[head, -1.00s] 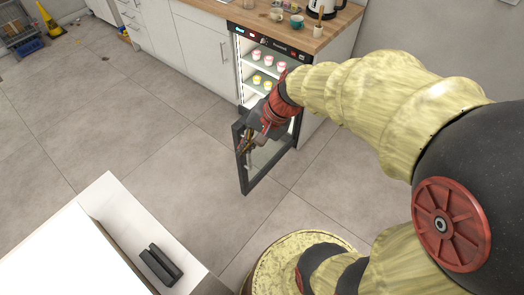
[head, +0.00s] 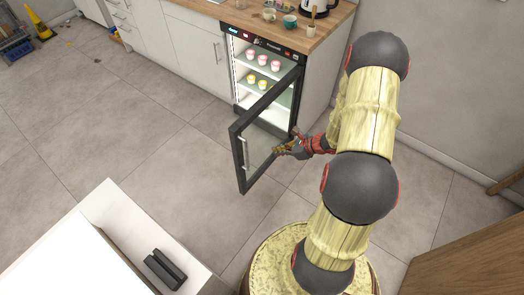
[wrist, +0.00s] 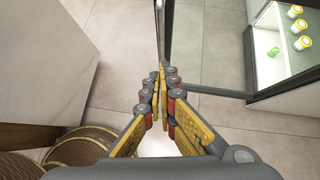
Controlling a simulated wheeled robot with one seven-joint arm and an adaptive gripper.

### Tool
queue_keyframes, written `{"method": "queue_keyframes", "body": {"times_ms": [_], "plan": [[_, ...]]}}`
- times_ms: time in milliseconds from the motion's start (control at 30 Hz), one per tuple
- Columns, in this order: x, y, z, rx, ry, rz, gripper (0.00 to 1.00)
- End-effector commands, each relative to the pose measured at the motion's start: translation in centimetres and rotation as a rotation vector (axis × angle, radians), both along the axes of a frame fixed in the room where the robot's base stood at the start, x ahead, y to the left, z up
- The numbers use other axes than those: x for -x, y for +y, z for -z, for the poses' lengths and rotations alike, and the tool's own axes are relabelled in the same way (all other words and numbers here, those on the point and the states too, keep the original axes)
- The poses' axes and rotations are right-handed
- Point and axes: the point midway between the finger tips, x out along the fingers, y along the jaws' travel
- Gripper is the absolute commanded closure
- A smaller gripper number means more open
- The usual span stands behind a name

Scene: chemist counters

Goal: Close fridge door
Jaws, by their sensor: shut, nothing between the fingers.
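The small fridge (head: 266,43) stands under the wooden counter, its lit inside showing cups on the shelves. Its dark-framed glass door (head: 238,160) is open and swings out toward me; a pale handle (head: 244,150) is on its outer left side. In the head view my gripper (head: 279,150) is at the right of the door, close to its glass side; I cannot tell if it touches. In the wrist view my gripper (wrist: 160,75) has its fingers together and empty, with the door frame (wrist: 166,30) just beyond the fingertips and the fridge inside at right (wrist: 285,40).
White cabinets (head: 195,50) stand left of the fridge. Cups and a kettle (head: 323,6) sit on the counter (head: 230,12). A white table (head: 90,240) is in the near left. The grey floor (head: 130,140) left of the door is clear.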

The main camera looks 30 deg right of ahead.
Motion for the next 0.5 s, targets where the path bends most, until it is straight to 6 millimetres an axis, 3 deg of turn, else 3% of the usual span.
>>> {"method": "queue_keyframes", "body": {"times_ms": [500], "plan": [[-5.4, 3.4, 6.7, 0.0, 0.001, -0.006, 1.0]]}}
